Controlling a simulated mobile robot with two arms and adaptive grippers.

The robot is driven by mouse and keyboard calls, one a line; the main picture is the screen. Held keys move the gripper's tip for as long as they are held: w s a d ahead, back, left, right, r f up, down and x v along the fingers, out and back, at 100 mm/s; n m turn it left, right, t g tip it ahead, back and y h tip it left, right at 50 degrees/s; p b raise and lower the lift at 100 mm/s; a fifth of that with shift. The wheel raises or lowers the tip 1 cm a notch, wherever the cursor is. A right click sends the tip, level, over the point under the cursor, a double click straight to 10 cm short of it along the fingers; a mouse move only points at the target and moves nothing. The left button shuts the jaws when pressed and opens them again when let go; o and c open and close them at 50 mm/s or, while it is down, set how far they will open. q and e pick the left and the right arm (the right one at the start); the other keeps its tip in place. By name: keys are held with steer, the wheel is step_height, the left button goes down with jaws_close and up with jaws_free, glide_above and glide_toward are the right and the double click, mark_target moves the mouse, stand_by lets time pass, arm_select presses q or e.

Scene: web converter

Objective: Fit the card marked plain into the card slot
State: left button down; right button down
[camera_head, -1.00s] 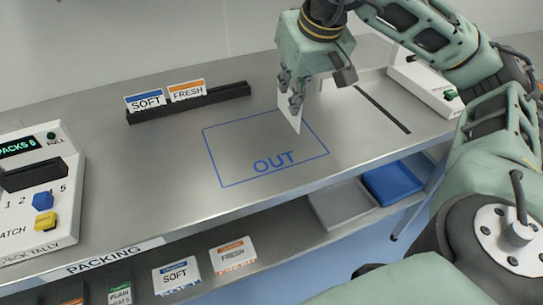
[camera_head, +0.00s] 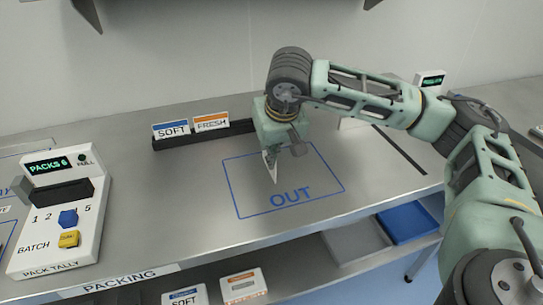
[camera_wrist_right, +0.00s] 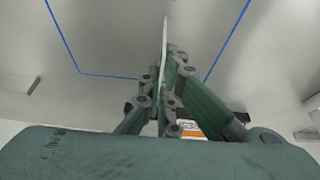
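My right gripper (camera_head: 271,152) is shut on a thin white card (camera_head: 270,170) that hangs down over the blue OUT outline. The card is turned nearly edge-on, and no marking on it can be read. In the right wrist view the card (camera_wrist_right: 164,42) stands between the finger pads (camera_wrist_right: 160,92). A long black slotted rack (camera_head: 182,142) lies on the table behind and left of the gripper. A SOFT card (camera_head: 171,130) and a FRESH card (camera_head: 211,122) stand at its left and middle; the gripper hides its right end. My left gripper is out of view.
The PACK TALLY box (camera_head: 60,222), with a dark slotted bar and buttons, stands at the left. A dark groove (camera_head: 400,150) runs along the tabletop at the right. The OUT outline (camera_head: 240,207) marks bare table. Blue (camera_head: 408,222) and grey trays sit below.

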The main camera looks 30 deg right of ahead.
step_height(320, 180, down, 2)
steer(key=shift+d+f, duration=0.1)
steer(key=shift+f, duration=0.4)
steer(key=c, duration=2)
jaws_free()
steer(key=shift+r, duration=0.1)
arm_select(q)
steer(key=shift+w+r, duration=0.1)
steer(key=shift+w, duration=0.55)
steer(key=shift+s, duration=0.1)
arm_select(e)
steer(key=shift+r, duration=0.1)
